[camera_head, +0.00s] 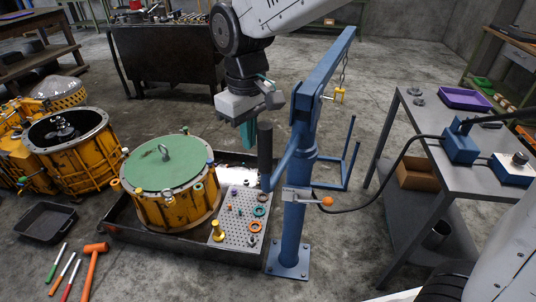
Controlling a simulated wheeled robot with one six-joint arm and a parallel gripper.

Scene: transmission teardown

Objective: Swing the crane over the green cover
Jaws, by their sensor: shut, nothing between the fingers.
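The blue crane (293,220) stands on a bolted base plate in the middle of the view. Its boom (333,58) points up and back to the right, away from the green cover. A chain with a yellow hook (340,95) hangs near the boom's far part. The green cover (165,168), with a lifting eye on top, sits on a yellow housing (180,208) to the left. My gripper (248,138) is shut and empty, its teal fingers pointing down. It is just left of the crane's handle with a black grip (265,145); I cannot tell if they touch.
A perforated plate (240,232) with small rings and parts lies between cover and crane. A grey bench (430,180) with a blue device and cable stands right. An open yellow housing (75,150), a black tray (45,222) and tools are left.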

